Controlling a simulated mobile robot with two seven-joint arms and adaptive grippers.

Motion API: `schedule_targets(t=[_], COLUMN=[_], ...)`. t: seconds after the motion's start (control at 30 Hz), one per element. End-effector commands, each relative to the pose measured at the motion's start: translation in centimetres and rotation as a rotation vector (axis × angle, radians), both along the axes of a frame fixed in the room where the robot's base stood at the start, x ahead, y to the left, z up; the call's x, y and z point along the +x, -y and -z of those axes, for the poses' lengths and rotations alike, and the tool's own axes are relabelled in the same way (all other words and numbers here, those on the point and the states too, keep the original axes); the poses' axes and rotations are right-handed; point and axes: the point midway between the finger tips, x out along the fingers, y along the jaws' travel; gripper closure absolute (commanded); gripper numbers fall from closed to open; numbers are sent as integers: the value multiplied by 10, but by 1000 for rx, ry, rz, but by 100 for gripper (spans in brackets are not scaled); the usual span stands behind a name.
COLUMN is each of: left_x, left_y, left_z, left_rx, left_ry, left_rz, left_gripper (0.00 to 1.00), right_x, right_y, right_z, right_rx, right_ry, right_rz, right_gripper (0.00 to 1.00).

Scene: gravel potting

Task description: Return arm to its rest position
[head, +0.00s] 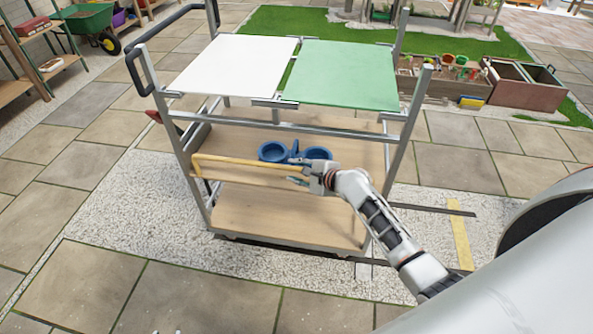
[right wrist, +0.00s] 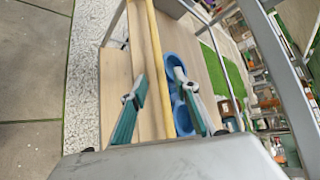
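My right arm reaches in from the right in the head view. Its gripper (head: 300,175) is at the front side of the cart's middle shelf (head: 225,147). In the right wrist view, my right gripper (right wrist: 162,105) has its two fingers spread, with nothing held between them. A yellow wooden rail (right wrist: 158,60) runs beyond and between the fingers; I cannot tell whether they touch it. A blue double-cupped container (head: 272,151) sits on the shelf just behind the gripper. It also shows beside the right-hand finger in the wrist view (right wrist: 181,118). My left gripper is not in view.
The metal-framed cart has a white panel (head: 235,65) and a green panel (head: 343,75) on top, and a lower wooden shelf (head: 285,220). Its posts stand close to my right arm. Paving in front is clear. A wheelbarrow (head: 90,20) and planters (head: 525,85) stand farther back.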

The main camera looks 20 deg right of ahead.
Motion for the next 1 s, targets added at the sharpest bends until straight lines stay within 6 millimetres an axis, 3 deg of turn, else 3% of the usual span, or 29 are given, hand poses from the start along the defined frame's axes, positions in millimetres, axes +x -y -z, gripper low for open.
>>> schedule_targets(t=[0.67, 0.77, 0.83, 1.0], left_x=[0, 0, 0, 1], left_y=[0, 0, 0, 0], left_z=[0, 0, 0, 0], left_rx=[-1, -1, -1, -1], left_ry=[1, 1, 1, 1], left_rz=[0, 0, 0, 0], left_gripper=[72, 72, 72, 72], right_x=[-8, -26, -48, -122], right_y=[1, -2, -6, -21], right_z=[1, 16, 31, 69], right_rx=[-21, -125, -257, -695], right_ry=[3, 17, 40, 126], right_rz=[-9, -53, -116, -347], right_gripper=[70, 70, 70, 70])
